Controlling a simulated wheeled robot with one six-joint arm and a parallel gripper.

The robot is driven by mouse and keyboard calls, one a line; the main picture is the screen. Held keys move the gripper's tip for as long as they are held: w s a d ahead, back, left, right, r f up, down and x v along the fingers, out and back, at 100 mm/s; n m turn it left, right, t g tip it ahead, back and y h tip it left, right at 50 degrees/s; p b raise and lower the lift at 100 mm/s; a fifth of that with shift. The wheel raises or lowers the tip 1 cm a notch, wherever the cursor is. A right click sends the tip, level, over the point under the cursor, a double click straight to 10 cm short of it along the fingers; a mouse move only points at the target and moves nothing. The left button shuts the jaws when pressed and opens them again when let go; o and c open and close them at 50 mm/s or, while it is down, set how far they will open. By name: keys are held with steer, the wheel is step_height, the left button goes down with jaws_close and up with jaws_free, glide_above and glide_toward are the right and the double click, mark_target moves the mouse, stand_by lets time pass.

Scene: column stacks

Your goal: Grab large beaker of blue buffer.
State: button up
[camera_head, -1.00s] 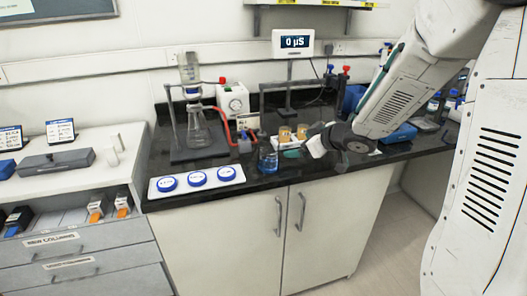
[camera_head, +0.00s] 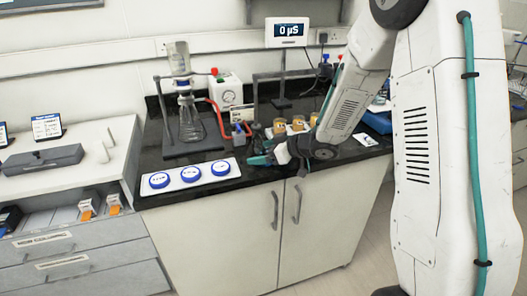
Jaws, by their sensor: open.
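The large beaker of blue buffer (camera_head: 257,142) stands on the black bench top near its front edge. It is mostly covered by my gripper, and little of its blue liquid shows. My gripper (camera_head: 262,159) is at the beaker, with its teal fingers pointing left. The fingers are open. I cannot tell whether they are around the beaker or only in front of it, or whether they touch it.
A white tray with several blue-capped round dishes (camera_head: 192,174) lies to the left. Amber-filled beakers (camera_head: 298,124) stand just behind my gripper. A stand with a flask (camera_head: 190,122) and a white pump box (camera_head: 228,91) are behind. Bench cupboards (camera_head: 250,235) are below.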

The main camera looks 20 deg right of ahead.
mark_target(263, 143)
steer(key=c, duration=1.2)
steer(key=shift+o, duration=0.3)
steer(key=shift+r, duration=0.15)
steer(key=shift+r, duration=1.4)
steer(key=shift+s+d+r, duration=0.1)
steer(key=shift+r, duration=0.2)
steer(key=s+d, duration=0.3)
steer(key=s, duration=0.4)
steer(key=s+d+r, duration=0.1)
steer(key=s+d, duration=0.3)
steer(key=s, duration=0.3)
steer(key=shift+r, duration=0.15)
steer(key=shift+d, duration=0.1)
